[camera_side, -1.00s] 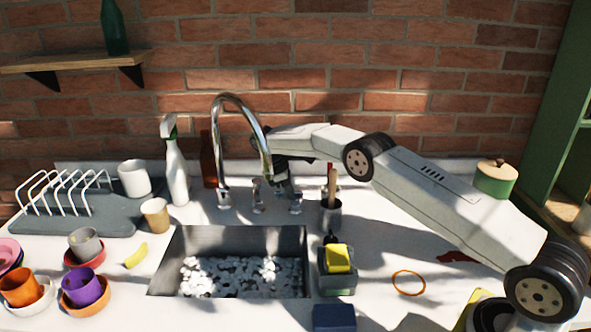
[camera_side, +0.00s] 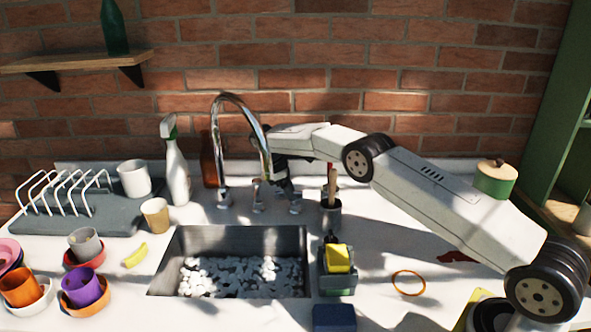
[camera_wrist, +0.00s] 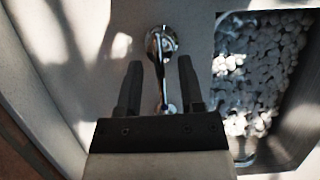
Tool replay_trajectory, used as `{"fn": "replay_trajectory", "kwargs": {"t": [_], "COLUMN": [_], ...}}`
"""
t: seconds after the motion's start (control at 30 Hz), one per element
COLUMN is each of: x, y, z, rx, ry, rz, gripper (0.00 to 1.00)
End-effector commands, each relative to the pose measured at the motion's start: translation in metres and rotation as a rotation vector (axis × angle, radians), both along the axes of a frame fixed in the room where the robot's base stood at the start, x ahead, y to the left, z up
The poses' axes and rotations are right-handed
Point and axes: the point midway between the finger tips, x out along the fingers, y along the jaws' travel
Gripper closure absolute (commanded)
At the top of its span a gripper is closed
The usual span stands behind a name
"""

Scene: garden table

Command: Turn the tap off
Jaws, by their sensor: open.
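The chrome tap has a tall curved spout (camera_side: 232,98) behind the sink (camera_side: 170,262), with short chrome fittings (camera_side: 258,198) at its foot. No water stream is clear to me. My gripper (camera_side: 285,190) points down behind the spout's end, close to the right-hand fitting, and is partly hidden. In the wrist view my gripper (camera_wrist: 160,78) is open, with two dark fingers. A slim chrome part (camera_wrist: 158,46) of the tap shows between and beyond them. I cannot tell whether a finger touches it.
White pebble-like pieces (camera_side: 240,275) lie in the sink. A utensil pot (camera_side: 331,217) stands just right of my gripper. A spray bottle (camera_side: 177,170) and brown bottle (camera_side: 209,160) stand left of the tap. A sponge holder (camera_side: 338,275) sits right of the sink.

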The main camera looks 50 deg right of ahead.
Motion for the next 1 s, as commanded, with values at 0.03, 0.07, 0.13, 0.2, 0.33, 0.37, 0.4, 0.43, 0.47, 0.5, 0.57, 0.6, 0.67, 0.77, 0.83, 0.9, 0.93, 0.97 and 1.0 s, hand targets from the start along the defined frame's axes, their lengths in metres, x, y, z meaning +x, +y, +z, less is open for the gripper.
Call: {"fn": "replay_trajectory", "kwargs": {"t": [0.03, 0.07, 0.13, 0.2, 0.33, 0.37, 0.4, 0.43, 0.47, 0.5, 0.57, 0.6, 0.67, 0.77, 0.83, 0.9, 0.93, 0.97, 1.0], "x": [0.001, 0.001, 0.003, 0.004, 0.008, 0.008, 0.008, 0.008, 0.007, 0.007, 0.008, 0.007, 0.007, 0.007, 0.007, 0.007, 0.007, 0.007, 0.007], "y": [0.001, 0.001, 0.003, 0.005, 0.008, 0.008, 0.008, 0.008, 0.008, 0.008, 0.008, 0.008, 0.008, 0.007, 0.007, 0.007, 0.007, 0.007, 0.007], "z": [0.002, 0.003, 0.008, 0.013, 0.025, 0.031, 0.038, 0.043, 0.048, 0.054, 0.063, 0.069, 0.076, 0.085, 0.09, 0.093, 0.093, 0.094, 0.094], "rx": [0.0, 0.0, 0.0, 0.0, 0.001, 0.001, 0.001, 0.001, 0.001, 0.001, 0.001, 0.001, 0.0, 0.001, 0.0, 0.001, 0.001, 0.001, 0.001], "ry": [-0.001, -0.001, -0.001, -0.001, -0.003, -0.003, -0.003, -0.003, -0.003, -0.002, -0.004, -0.002, -0.003, -0.002, -0.001, -0.001, -0.001, -0.001, -0.001], "rz": [0.0, 0.0, 0.0, 0.001, 0.002, 0.002, 0.002, 0.001, 0.001, 0.0, 0.0, -0.001, 0.001, 0.0, 0.0, 0.0, 0.0, 0.0, 0.0], "gripper": [0.51, 0.51, 0.51, 0.51, 0.51, 0.51, 0.51, 0.51, 0.51, 0.51, 0.51, 0.51, 0.51, 0.51, 0.51, 0.51, 0.51, 0.51, 0.51]}}
